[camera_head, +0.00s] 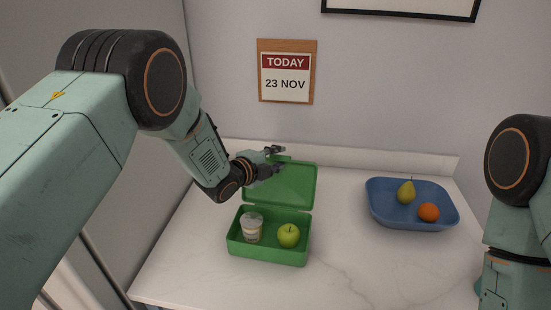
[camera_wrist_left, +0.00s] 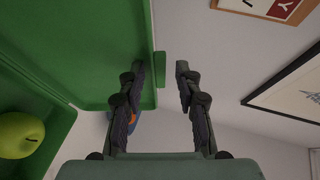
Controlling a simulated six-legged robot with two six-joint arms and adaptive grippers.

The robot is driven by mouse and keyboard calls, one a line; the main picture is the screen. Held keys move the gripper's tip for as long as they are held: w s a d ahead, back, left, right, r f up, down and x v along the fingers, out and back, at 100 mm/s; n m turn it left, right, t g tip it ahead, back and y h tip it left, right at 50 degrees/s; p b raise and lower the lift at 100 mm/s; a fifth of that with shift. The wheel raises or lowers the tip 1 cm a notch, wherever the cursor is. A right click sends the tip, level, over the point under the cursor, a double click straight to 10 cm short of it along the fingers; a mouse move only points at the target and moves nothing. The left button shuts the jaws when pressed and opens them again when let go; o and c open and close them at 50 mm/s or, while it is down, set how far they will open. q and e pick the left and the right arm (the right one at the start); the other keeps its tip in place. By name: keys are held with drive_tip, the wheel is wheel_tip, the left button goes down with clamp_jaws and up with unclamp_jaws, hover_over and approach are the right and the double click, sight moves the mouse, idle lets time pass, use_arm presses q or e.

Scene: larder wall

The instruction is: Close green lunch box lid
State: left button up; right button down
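The green lunch box (camera_head: 267,254) stands on the counter with its lid (camera_head: 290,187) raised at the back. A white cup (camera_head: 252,227) and a green apple (camera_head: 288,236) are inside; the apple also shows in the left wrist view (camera_wrist_left: 18,135). My right gripper is out of view; only my right arm shows.
A blue tray (camera_head: 385,217) with a pear (camera_head: 406,192) and an orange (camera_head: 428,212) stands on the counter to the right. A calendar (camera_head: 287,72) and a framed picture (camera_head: 400,10) hang on the wall. The counter (camera_head: 345,265) is clear at front right.

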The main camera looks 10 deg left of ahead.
use_arm(q)
drive_tip(key=shift+d, duration=0.15)
drive_tip(key=shift+s+r, duration=0.15)
drive_tip(key=shift+s+a, duration=0.25)
drive_tip(key=shift+a, duration=0.1)
drive_tip(key=c, duration=0.3)
drive_tip(key=shift+w, duration=0.15)
drive_tip(key=c, duration=0.3)
drive_tip(key=shift+w+d, duration=0.15)
drive_tip(key=shift+d, duration=0.05)
clamp_jaws()
drive_tip(key=shift+a, duration=0.15)
